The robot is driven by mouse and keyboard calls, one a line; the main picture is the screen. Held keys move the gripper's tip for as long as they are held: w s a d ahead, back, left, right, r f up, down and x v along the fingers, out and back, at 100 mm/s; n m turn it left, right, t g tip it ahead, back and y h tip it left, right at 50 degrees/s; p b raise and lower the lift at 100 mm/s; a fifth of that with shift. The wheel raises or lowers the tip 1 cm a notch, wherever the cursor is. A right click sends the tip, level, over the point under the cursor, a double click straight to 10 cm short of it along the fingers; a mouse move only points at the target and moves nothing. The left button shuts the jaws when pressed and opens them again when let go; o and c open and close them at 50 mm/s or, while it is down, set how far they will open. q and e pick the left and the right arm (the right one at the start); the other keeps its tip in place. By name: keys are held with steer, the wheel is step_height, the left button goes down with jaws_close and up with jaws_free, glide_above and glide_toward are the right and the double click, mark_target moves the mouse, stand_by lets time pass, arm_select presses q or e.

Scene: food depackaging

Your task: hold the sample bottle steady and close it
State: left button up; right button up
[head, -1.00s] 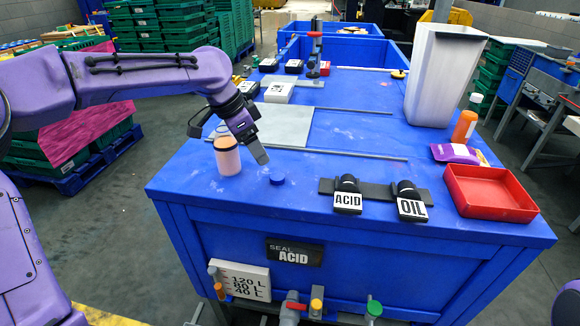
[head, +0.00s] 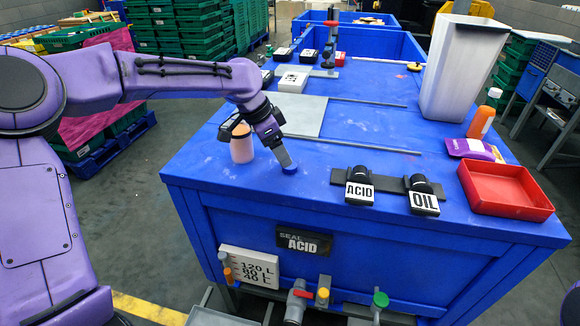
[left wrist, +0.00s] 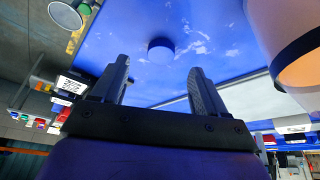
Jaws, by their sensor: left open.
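The sample bottle (head: 241,148) is a pinkish bottle standing upright near the left side of the blue table. A dark rim shows at its top, and part of it also shows at the upper right of the left wrist view (left wrist: 302,62). A small round blue cap (head: 290,170) lies on the table to the right of the bottle. In the left wrist view the cap (left wrist: 160,49) is beyond and between my fingertips. My left gripper (head: 286,160) is open and empty, pointing down just above the cap. My right gripper is not in view.
On the blue table (head: 230,185) stand a black ACID block (head: 359,188) and an OIL block (head: 424,197) on a dark strip. A red tray (head: 505,188), an orange bottle (head: 481,122) and a tall white bin (head: 462,70) are at the right. A grey plate (head: 298,114) lies behind.

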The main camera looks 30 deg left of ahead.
arm_select(q)
steer(key=x, duration=0.5)
steer(key=shift+w+d+p, duration=0.15)
steer(key=shift+w+p, duration=0.25)
steer(key=shift+s, duration=0.1)
steer(key=c, duration=1.1)
